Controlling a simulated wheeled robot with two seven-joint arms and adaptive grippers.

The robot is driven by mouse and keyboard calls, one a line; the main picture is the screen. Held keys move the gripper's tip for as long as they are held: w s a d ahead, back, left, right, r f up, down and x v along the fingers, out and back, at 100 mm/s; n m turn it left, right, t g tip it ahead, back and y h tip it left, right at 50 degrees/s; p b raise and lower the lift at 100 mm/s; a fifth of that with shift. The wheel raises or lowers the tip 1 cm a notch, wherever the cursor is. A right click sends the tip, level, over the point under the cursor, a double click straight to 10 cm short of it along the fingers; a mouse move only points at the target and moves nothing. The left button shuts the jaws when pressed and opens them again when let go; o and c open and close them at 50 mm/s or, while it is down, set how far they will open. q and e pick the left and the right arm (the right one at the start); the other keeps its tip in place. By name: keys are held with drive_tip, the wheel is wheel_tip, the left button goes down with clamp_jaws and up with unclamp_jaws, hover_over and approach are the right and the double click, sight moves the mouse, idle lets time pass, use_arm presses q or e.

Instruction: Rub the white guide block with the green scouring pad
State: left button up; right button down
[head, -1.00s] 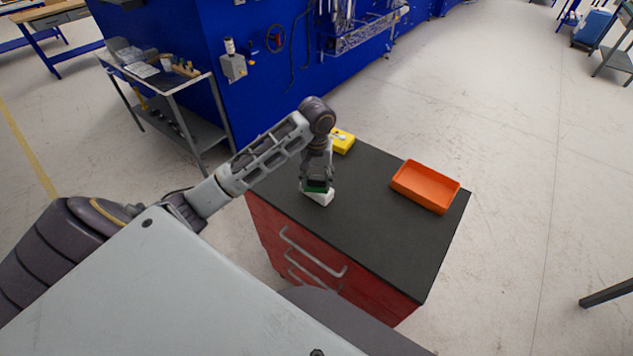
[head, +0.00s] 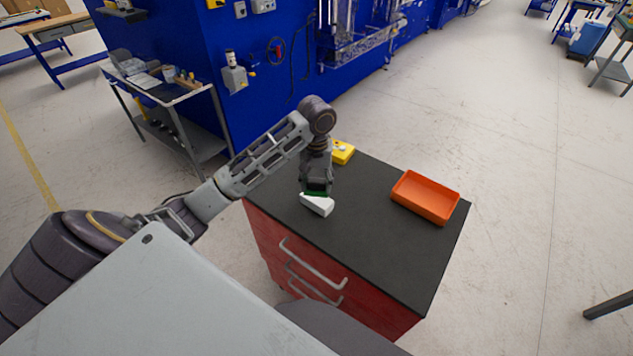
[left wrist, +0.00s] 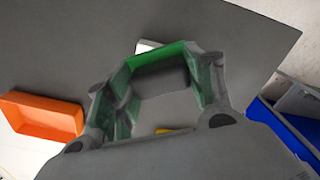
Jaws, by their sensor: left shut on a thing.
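The white guide block (head: 318,206) lies on the dark top of the red cabinet, near its front-left edge. My left gripper (head: 316,188) points down at the block's far side and is shut on the green scouring pad (head: 316,194). The pad is at the block's far upper edge; whether they touch is hard to tell. In the left wrist view, the pad (left wrist: 162,55) shows as a green strip between the fingers. A small corner of the white block (left wrist: 147,46) shows just beyond it; the rest is hidden. My right gripper is not in view.
An orange tray (head: 398,200) stands at the right of the cabinet top (head: 370,250). A yellow object (head: 343,153) sits behind my left gripper, at the far edge. The top between block and tray is clear. A grey side table (head: 185,93) stands farther back left.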

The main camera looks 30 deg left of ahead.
use_arm(q)
drive_tip(key=shift+r, duration=0.15)
drive_tip(key=shift+r, duration=1.35)
